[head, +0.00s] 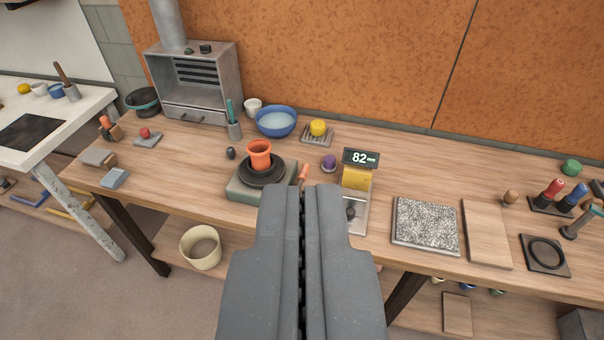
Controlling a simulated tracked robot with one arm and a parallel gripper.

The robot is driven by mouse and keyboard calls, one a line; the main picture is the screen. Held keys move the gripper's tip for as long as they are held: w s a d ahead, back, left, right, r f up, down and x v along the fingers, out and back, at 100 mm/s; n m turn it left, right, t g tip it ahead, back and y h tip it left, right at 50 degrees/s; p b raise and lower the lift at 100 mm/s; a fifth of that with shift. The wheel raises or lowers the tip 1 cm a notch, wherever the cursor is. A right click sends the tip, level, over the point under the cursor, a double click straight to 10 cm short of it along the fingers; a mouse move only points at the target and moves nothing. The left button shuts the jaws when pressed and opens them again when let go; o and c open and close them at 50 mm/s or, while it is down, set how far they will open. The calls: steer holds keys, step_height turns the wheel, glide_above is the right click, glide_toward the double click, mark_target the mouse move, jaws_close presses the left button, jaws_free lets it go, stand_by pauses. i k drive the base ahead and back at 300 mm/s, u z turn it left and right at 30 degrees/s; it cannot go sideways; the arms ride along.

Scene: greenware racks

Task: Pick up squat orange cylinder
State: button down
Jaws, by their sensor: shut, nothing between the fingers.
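My gripper (303,190) reaches up from the bottom centre of the head view. Its two grey fingers are together with nothing between them. The clearest orange round thing is a small upright pot (260,151) with a wider rim. It stands on a black disc (262,178) on a grey-green box, up and left of my fingertips and apart from them. A smaller orange-red thing (105,121) sits by a brown block at the far left of the bench. I cannot tell for certain which one is the squat orange cylinder.
The wooden bench (400,165) spans the view.

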mark_target(259, 150)
steer(key=z, duration=0.2)
steer(key=k, duration=0.3)
steer(key=u, duration=0.6)
steer(key=i, duration=1.25)
steer(key=z, duration=0.3)
